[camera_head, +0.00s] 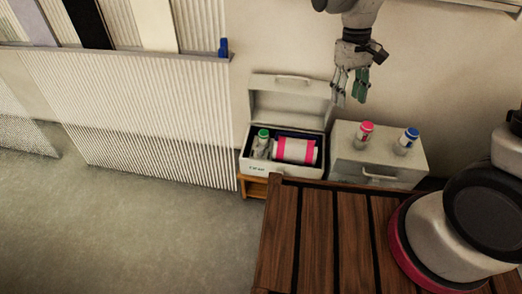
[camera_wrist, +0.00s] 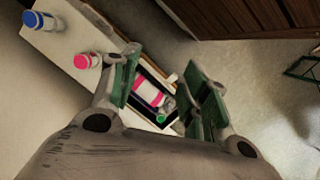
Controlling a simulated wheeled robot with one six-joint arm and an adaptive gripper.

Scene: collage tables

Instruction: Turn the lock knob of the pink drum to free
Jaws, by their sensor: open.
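A white drum with pink bands (camera_head: 296,151) lies on its side inside an open white case (camera_head: 262,172). Its lock knob is too small to make out, so I cannot tell its setting. The drum also shows between my fingers in the wrist view (camera_wrist: 149,93), low in the case. A green-capped bottle (camera_head: 262,138) stands at the drum's left end. My gripper (camera_head: 351,86) is open and empty, with green finger pads. It hangs well above the case and closed box, apart from the drum. It also shows in the wrist view (camera_wrist: 166,80).
A closed white box (camera_head: 348,168) stands right of the case, bearing a pink-capped bottle (camera_head: 365,132) and a blue-capped bottle (camera_head: 407,140). The case's raised lid (camera_head: 288,102) stands at its back. A slatted wooden top (camera_head: 320,240) lies in front. Ribbed panels lean at left; the floor before them is clear.

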